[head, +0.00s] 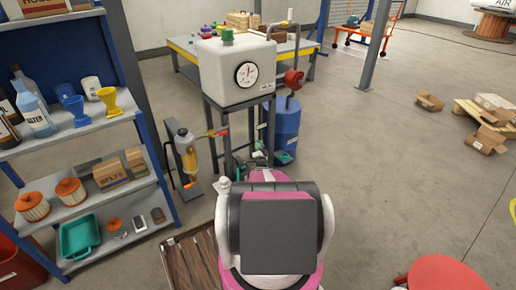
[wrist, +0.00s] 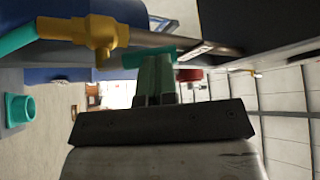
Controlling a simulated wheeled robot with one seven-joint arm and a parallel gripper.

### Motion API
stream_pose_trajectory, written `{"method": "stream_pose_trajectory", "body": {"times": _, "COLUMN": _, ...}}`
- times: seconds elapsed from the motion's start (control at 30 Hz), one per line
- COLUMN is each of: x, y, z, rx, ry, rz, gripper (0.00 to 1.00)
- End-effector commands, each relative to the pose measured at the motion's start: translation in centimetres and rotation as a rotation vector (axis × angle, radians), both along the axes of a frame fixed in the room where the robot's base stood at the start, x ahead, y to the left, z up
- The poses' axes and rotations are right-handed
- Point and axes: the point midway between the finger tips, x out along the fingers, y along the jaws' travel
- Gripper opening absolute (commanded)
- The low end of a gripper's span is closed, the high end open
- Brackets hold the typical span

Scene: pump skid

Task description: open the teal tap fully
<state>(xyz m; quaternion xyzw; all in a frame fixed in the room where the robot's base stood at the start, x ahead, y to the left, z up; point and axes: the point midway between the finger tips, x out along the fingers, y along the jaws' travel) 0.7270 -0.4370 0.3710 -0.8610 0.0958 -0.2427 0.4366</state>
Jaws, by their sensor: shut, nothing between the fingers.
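The teal tap lever (wrist: 150,57) shows in the wrist view as a short bar at the tips of my fingers. It lies beside a brass valve body (wrist: 92,34), with a grey pipe to its right and a teal hose (wrist: 18,38) at its left. My gripper (wrist: 155,62) is shut and empty, its fingertips right at the lever. I cannot tell whether they touch it. In the head view the tap and my fingers are too small and too covered by my arm to make out clearly.
A grey tank with a gauge (head: 236,72) stands on a dark frame above the work area. A blue drum (head: 286,125) stands to its right, and a shelf (head: 80,130) of bottles and boxes to the left.

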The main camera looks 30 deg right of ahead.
Motion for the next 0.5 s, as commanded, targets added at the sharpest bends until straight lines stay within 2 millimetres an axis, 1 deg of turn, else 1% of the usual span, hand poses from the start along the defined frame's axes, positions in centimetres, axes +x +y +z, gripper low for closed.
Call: {"method": "stream_pose_trajectory", "body": {"times": 0.5, "x": 0.01, "y": -0.29, "z": 0.43, "rx": 0.073, "ry": 0.005, "rz": 0.000, "gripper": 0.00}}
